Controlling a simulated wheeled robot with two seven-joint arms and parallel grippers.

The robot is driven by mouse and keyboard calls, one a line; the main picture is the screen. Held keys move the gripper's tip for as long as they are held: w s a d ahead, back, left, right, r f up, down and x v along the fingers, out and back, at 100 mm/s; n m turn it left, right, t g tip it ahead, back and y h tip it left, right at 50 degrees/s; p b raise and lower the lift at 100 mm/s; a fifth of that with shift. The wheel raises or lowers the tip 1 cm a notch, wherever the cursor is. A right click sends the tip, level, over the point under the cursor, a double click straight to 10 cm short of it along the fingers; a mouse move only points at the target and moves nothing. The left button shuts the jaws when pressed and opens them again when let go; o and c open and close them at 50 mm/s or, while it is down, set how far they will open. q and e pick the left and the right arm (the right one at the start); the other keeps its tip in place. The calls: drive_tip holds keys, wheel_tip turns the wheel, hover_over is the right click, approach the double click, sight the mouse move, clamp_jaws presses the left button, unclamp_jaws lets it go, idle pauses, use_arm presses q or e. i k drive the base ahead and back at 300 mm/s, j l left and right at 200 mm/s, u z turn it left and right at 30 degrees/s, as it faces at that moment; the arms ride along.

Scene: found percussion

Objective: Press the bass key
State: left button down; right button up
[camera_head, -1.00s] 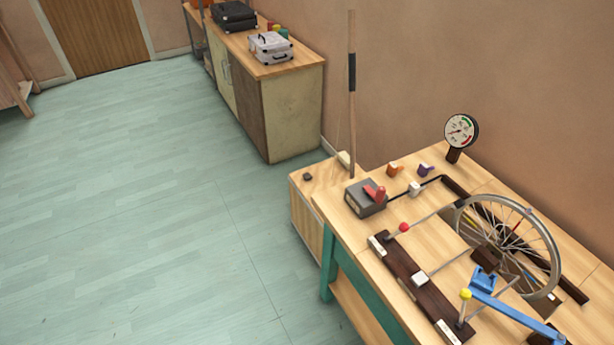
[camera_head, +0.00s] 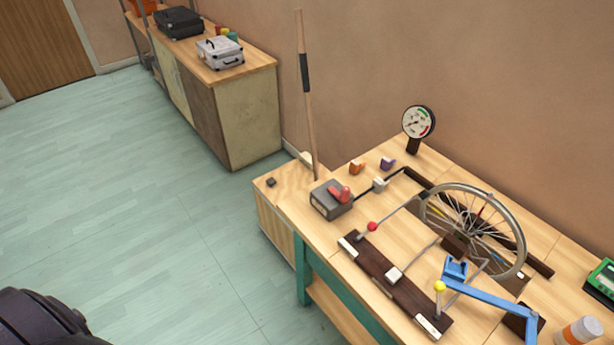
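A dark wooden board (camera_head: 375,263) lies across the front of the workbench (camera_head: 420,165), with small white blocks on it. One white block (camera_head: 394,275) is near its middle, one (camera_head: 347,247) at its left end and one (camera_head: 431,326) at its right end. A rod with a red ball (camera_head: 372,227) stands by the left end, and a yellow ball (camera_head: 440,287) tops a post by the right end. I cannot tell which part is the bass key. Neither gripper is in view.
A spoked wheel (camera_head: 478,230), a blue arm (camera_head: 490,298), a dial gauge (camera_head: 418,122) and a grey box with a red lever (camera_head: 331,199) stand on the bench. The green floor (camera_head: 150,190) at left is clear.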

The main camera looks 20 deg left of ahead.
sight(271, 182)
drive_tip(key=i+j+z, duration=0.2)
drive_tip(key=j, duration=0.2)
drive_tip(key=i+j+z, duration=0.1)
drive_tip(key=j+z, duration=0.15)
drive_tip(key=j, duration=0.15)
drive_tip(key=i+j+z, duration=0.2)
drive_tip(key=j, duration=0.25)
drive_tip(key=j+z, duration=0.2)
drive_tip(key=j, duration=0.25)
drive_tip(key=i+j, duration=0.1)
drive_tip(key=j, duration=1.2)
drive_tip(key=i+z, duration=0.05)
